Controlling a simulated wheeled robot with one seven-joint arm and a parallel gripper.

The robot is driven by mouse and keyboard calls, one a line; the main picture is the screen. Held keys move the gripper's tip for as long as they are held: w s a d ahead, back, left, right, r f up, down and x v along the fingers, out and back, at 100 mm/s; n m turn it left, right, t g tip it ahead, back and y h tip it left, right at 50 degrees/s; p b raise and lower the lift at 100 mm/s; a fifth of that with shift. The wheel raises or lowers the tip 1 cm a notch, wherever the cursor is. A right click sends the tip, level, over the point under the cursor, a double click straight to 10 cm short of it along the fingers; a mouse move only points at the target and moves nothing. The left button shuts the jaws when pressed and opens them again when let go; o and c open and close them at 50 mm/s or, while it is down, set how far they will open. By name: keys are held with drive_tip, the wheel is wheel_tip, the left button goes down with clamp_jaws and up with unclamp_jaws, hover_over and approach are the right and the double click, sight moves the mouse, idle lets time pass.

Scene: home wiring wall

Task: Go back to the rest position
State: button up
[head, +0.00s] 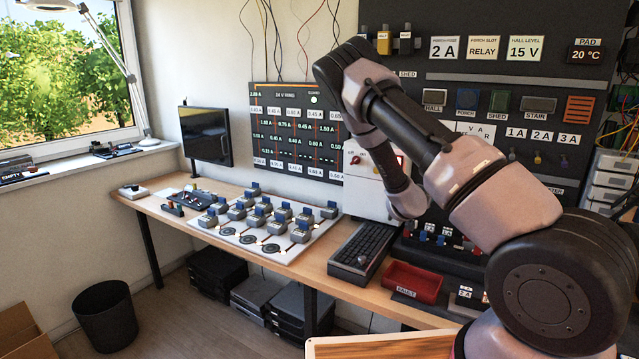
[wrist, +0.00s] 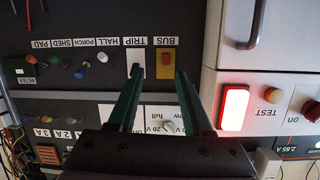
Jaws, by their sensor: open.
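My gripper (wrist: 160,78) shows in the wrist view with its two dark green fingers apart and nothing between them. The fingers point at the dark wall panel (wrist: 75,20), which appears upside down there. The fingertips overlap the area just by the TRIP label (wrist: 136,42) and the yellow BUS plate with a red button (wrist: 166,62). I cannot tell how far off the panel they are. In the head view my arm reaches from the lower right towards the wall and bends down. My gripper cannot be made out in that view.
A lit red button (wrist: 233,108) and a TEST button (wrist: 273,95) are on a white box beside the panel. The wooden bench (head: 325,262) holds a white board of grey modules (head: 250,238), a keyboard (head: 363,245) and a red tray (head: 413,281).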

drive_tip(key=s+a+r+g+y, duration=0.1)
drive_tip(key=s+a+r+y, duration=0.3)
drive_tip(key=r, duration=0.3)
drive_tip(key=s+a+r+g+y, duration=0.2)
drive_tip(key=s+a+r, duration=0.1)
drive_tip(key=s+r, duration=0.4)
drive_tip(key=s+a+r+g+y, duration=0.1)
drive_tip(key=s+a+r+y, duration=0.3)
drive_tip(key=r, duration=0.4)
drive_tip(key=s+a+r+n, duration=0.1)
drive_tip(key=s+r, duration=0.2)
drive_tip(key=s, duration=0.5)
drive_tip(key=s+a+r+n, duration=0.2)
drive_tip(key=s+r, duration=0.1)
drive_tip(key=s, duration=0.4)
drive_tip(key=s+a+r+n+g+y, duration=0.1)
drive_tip(key=s+r, duration=0.2)
drive_tip(key=s, duration=0.5)
drive_tip(key=shift+s+a+r, duration=0.2)
drive_tip(key=shift+s+r, duration=0.1)
drive_tip(key=shift+r, duration=0.05)
